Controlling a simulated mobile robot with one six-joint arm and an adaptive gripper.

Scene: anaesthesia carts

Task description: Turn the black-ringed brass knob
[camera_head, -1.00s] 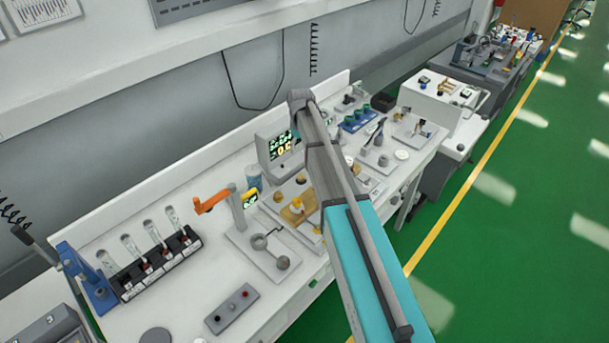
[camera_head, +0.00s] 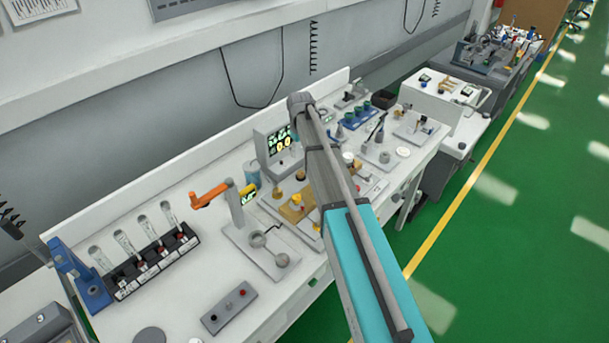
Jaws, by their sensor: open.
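Several small brass knobs stand on the white bench, just left of my arm. One brass knob (camera_head: 278,193) sits on a light plate, and another brass knob (camera_head: 300,174) is farther back, near the display. A yellow-topped brass piece (camera_head: 297,201) stands on a tan block between them and my arm. The black ring is too small to make out, so I cannot tell which knob is the black-ringed one. My grey and teal arm crosses the middle of the view and covers part of the bench. My gripper does not show.
A display box (camera_head: 278,148) stands behind the knobs. An orange-handled stand (camera_head: 235,208) and a tube rack (camera_head: 155,262) are on the left. A grey box with buttons (camera_head: 229,309) lies in front. Several small fittings stand right of my arm. The green floor is open.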

